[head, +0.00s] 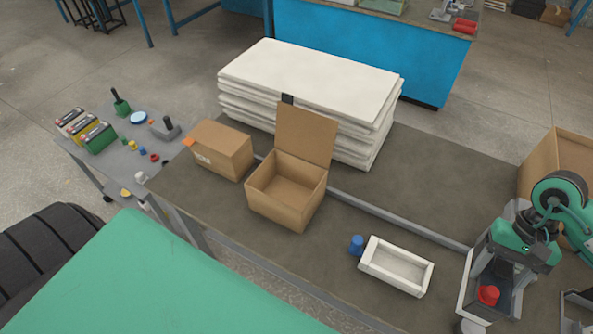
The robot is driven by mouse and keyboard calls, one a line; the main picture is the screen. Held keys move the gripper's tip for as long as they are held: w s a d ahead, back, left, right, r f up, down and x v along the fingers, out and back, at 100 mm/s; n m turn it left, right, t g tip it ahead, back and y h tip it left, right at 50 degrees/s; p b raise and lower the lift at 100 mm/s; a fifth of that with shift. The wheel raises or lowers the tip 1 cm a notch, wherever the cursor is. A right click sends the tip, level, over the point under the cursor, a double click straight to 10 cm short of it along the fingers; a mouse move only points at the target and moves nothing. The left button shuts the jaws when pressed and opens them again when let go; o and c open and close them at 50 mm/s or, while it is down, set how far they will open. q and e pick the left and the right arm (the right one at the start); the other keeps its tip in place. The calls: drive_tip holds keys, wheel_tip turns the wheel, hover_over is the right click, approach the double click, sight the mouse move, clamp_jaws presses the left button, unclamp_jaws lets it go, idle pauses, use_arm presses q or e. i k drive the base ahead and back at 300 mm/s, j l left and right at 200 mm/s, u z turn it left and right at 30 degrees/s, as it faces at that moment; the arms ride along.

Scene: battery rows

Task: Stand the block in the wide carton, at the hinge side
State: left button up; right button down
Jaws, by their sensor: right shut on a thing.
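An open brown carton (261,205) stands in the middle of the dark bench, empty as far as I can see. Its single flap (306,134) stands up at the back edge, on the hinge side. My right gripper (494,277) is at the right of the bench, well to the right of this carton. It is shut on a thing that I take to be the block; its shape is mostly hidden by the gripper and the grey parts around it. My left gripper is not in view.
A closed carton (220,150) stands left of the open one. A stack of white slabs (310,80) is behind. A white tray (400,265) and blue cylinder (356,245) lie between carton and gripper. A red piece (488,295) is near the gripper. Another carton (565,165) stands right.

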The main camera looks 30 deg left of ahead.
sight(295, 191)
drive_tip(key=i+j, duration=0.1)
drive_tip(key=j, duration=0.55)
drive_tip(key=i+j, duration=0.1)
drive_tip(key=j, duration=0.5)
drive_tip(key=i+j, duration=0.1)
drive_tip(key=j, duration=0.55)
drive_tip(key=i+j, duration=0.1)
drive_tip(key=j, duration=0.5)
drive_tip(key=z, duration=0.05)
